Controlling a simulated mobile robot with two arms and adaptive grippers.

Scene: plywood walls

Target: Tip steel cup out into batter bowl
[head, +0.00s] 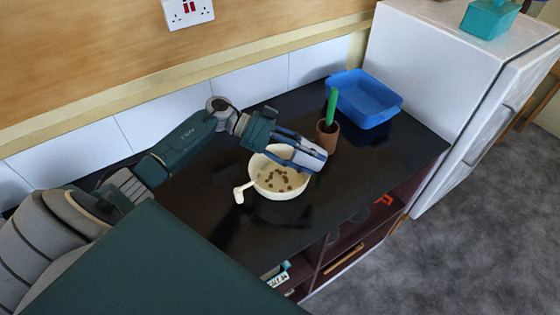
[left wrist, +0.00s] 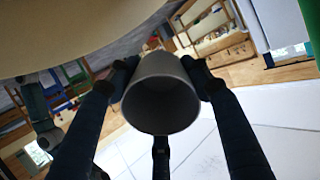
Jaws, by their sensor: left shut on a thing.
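The batter bowl (head: 243,190) is cream with a side handle and stands on the dark counter. Several small brown pieces lie inside it. My left gripper (head: 304,154) is over the bowl's far right rim and is shut on the grey steel cup (head: 310,158), which lies strongly tilted. In the left wrist view the cup (left wrist: 160,75) sits between the two fingers, with a dark round end toward the camera. I cannot tell whether anything is left in it. My right gripper is not in view.
A brown pot (head: 327,138) with a green upright thing (head: 331,106) stands close right of the gripper. A blue tray (head: 372,118) is behind it at the back right. A white fridge (head: 428,80) bounds the counter's right end. The counter's front right is clear.

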